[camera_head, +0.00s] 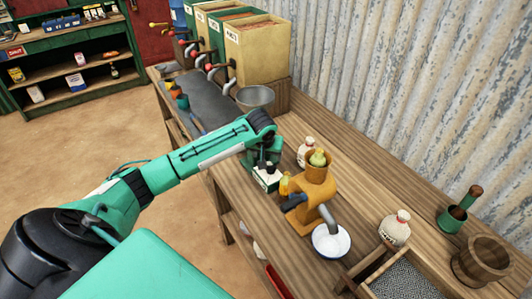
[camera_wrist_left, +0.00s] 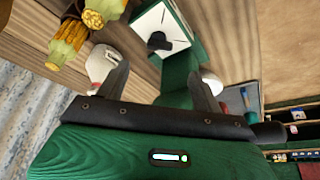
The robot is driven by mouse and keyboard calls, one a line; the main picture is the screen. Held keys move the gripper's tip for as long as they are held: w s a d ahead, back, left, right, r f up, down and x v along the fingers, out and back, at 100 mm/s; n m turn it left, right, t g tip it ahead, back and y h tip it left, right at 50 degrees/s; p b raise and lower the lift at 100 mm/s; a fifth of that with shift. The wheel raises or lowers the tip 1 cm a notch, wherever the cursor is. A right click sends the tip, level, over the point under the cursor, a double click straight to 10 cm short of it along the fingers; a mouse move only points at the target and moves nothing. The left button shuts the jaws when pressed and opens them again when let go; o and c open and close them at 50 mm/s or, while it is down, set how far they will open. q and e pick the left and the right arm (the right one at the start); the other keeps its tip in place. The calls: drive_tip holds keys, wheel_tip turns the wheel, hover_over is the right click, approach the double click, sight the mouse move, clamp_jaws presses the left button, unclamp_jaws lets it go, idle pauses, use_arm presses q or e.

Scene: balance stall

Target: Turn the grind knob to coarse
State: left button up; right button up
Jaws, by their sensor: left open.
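The grind knob (camera_wrist_left: 158,42) is a black pointer on a white square dial face (camera_wrist_left: 150,22), set on a green box, in the left wrist view. In the head view the white-faced green box (camera_head: 267,181) stands on the bench beside the orange mill (camera_head: 316,188), partly hidden by my gripper. My left gripper (camera_head: 266,162) is above this box. In the left wrist view the fingers of my left gripper (camera_wrist_left: 160,85) are apart with nothing between them. The knob shows beyond the fingertips, not touched. The dial's markings cannot be read. My right gripper is not in view.
Corn cobs (camera_wrist_left: 80,30) show close beside the dial. A metal bowl (camera_head: 255,97) and grain bins (camera_head: 256,52) are farther back. A corrugated wall (camera_head: 420,90) borders the bench.

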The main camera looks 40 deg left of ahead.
use_arm(q)
drive_tip(key=shift+v, duration=1.55)
drive_tip(key=shift+f, duration=0.1)
